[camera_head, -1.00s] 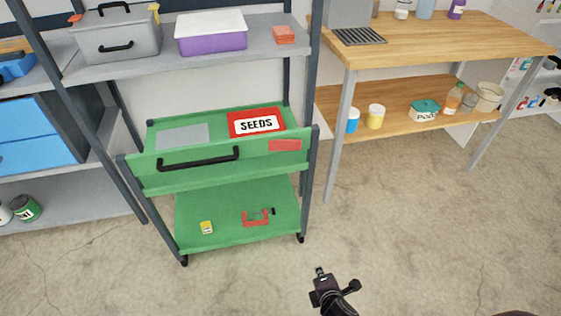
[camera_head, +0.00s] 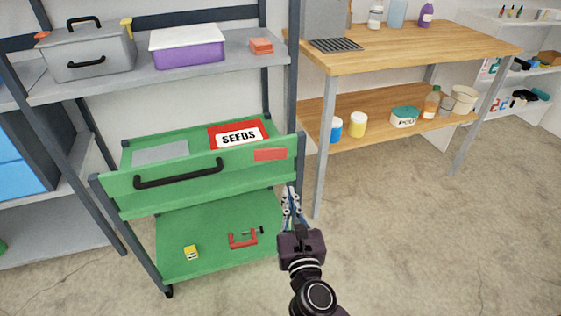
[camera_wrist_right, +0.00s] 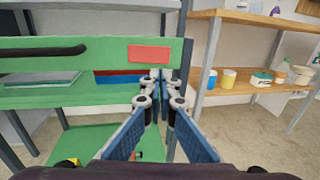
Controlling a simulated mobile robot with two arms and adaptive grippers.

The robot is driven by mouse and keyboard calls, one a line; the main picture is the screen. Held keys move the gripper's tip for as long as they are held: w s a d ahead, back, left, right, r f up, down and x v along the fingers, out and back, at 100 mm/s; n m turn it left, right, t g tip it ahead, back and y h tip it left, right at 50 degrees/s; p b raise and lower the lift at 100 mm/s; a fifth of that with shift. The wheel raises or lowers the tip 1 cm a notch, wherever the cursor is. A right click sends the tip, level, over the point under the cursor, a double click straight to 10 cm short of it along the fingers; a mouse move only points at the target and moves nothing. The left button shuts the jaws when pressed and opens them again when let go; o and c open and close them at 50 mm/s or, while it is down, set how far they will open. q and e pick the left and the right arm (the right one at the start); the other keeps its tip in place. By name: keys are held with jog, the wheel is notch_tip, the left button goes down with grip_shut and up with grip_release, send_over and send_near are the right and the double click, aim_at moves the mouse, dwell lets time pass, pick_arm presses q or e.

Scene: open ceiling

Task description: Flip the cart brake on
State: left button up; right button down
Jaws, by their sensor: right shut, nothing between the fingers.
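The green cart (camera_head: 112,203) has dark posts, a black front handle (camera_head: 178,174) and a red patch (camera_head: 270,154) on its front panel. Its front left caster (camera_head: 169,292) shows; the front right caster is hidden behind my right arm. I cannot pick out a brake lever. My right gripper (camera_head: 290,190) is shut and empty, beside the cart's front right post, below the red patch. In the right wrist view, its blue fingers (camera_wrist_right: 158,80) point toward that post, with the red patch (camera_wrist_right: 149,54) up and left of them. I cannot tell if they touch the post. My left gripper is not in view.
A red seeds box (camera_head: 238,136) lies in the cart's upper tray. A yellow item (camera_head: 191,252) and a red clamp (camera_head: 243,240) lie on its lower shelf. A grey shelf rack (camera_head: 110,82) stands behind, a wooden workbench (camera_head: 430,48) to the right. Floor (camera_head: 400,240) at right is clear.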

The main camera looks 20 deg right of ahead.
send_near(280, 153)
jog(key=w, duration=0.4)
jog(key=w+d+b, duration=0.1)
jog(key=w, duration=0.1)
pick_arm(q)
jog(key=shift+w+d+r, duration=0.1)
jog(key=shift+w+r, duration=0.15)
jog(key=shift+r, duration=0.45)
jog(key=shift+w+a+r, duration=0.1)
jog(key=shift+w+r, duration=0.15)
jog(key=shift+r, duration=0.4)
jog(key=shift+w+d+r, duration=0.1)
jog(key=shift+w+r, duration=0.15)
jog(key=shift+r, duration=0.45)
pick_arm(e)
jog(key=shift+w+d, duration=0.1)
jog(key=shift+w, duration=0.4)
